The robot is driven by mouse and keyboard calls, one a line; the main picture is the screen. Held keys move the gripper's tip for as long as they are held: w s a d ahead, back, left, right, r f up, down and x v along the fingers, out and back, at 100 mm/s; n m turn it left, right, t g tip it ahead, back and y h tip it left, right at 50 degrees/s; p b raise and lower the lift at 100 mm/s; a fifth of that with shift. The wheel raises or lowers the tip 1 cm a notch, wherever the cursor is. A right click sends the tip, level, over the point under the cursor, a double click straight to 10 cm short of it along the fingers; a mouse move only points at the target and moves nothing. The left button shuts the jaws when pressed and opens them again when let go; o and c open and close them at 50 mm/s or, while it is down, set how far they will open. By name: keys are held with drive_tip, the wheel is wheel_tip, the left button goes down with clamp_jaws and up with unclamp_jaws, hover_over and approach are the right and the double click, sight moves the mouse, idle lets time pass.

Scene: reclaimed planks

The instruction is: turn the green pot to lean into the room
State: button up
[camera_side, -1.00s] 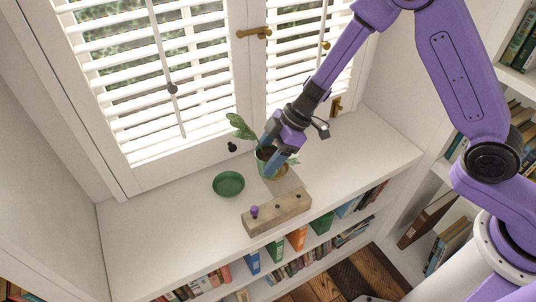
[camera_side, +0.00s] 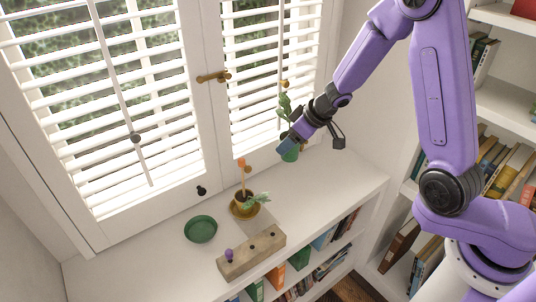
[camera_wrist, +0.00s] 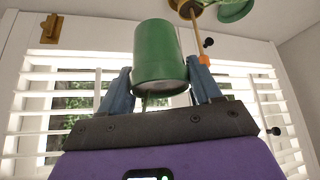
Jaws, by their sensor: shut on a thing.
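The green pot (camera_side: 291,154) is at the right end of the sill, close to the shutters, with green leaves (camera_side: 285,106) rising above it. My gripper (camera_side: 287,146) is shut on the green pot. In the wrist view the green pot (camera_wrist: 160,50) sits between the two blue fingers of my gripper (camera_wrist: 162,80), and its plant is mostly hidden. I cannot tell whether its base touches the sill.
A green saucer (camera_side: 200,229) and a wooden block with pegs (camera_side: 262,247) lie nearby. The shutters (camera_side: 130,110) are close behind.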

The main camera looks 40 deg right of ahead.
drive_tip(key=s+d+r+m+h, duration=0.2)
drive_tip(key=s+d+m, duration=0.15)
drive_tip(key=d, duration=0.35)
drive_tip(key=w+a+r+n+g+y, duration=0.15)
drive_tip(key=w+a+n, duration=0.25)
drive_tip(key=a, duration=0.6)
drive_tip(key=w+a+r+n+g+y, duration=0.1)
drive_tip(key=w+a+n+y, duration=0.3)
drive_tip(key=a, duration=0.7)
drive_tip(key=w+a+f+m+h, duration=0.1)
drive_tip(key=a+f+m, duration=0.1)
drive_tip(key=a+f, duration=0.2)
drive_tip(key=w+a+f+m+t+h, duration=0.1)
drive_tip(key=a+f, duration=0.3)
drive_tip(key=f, duration=0.7)
drive_tip(key=w+a+f+m+t+h, duration=0.1)
drive_tip(key=a+f+m+h, duration=0.1)
drive_tip(key=a+f, duration=0.3)
drive_tip(key=shift+w+f+m+t, duration=0.1)
drive_tip(key=shift+f+m+t, duration=0.1)
drive_tip(key=shift+f, duration=0.45)
drive_tip(key=shift+w+f+m+t, duration=0.1)
drive_tip(key=shift+f+m, duration=0.05)
drive_tip(key=shift+f, duration=0.5)
drive_tip(key=shift+d+f, duration=0.1)
drive_tip(key=shift+f, duration=1.35)
